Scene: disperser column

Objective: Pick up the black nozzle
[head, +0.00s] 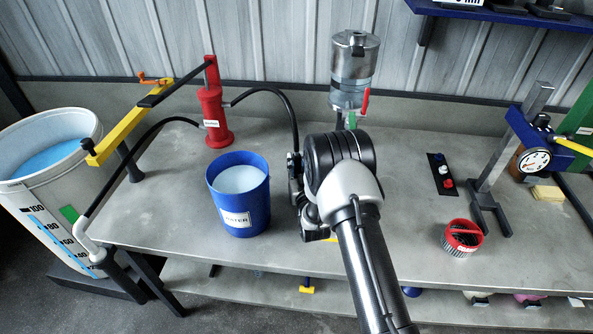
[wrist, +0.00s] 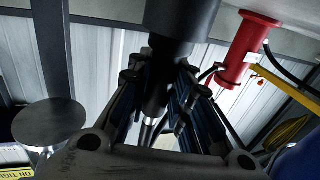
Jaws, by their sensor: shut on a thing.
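The black nozzle (wrist: 180,18) shows in the wrist view as a dark cylinder with a wide end and a narrower stem. My gripper (wrist: 160,80) is shut on its stem, one finger on each side. In the head view my gripper (head: 303,205) is beside the right side of the blue water bucket, over the bench. My wrist covers much of it there, and I cannot make out the nozzle in that view.
The blue bucket (head: 240,210) of pale liquid stands left of my gripper. A red pump (head: 214,110) with black hoses is behind it. A clear canister (head: 353,70) stands at the back. A red basket (head: 461,238) and a gauge stand (head: 492,180) are right.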

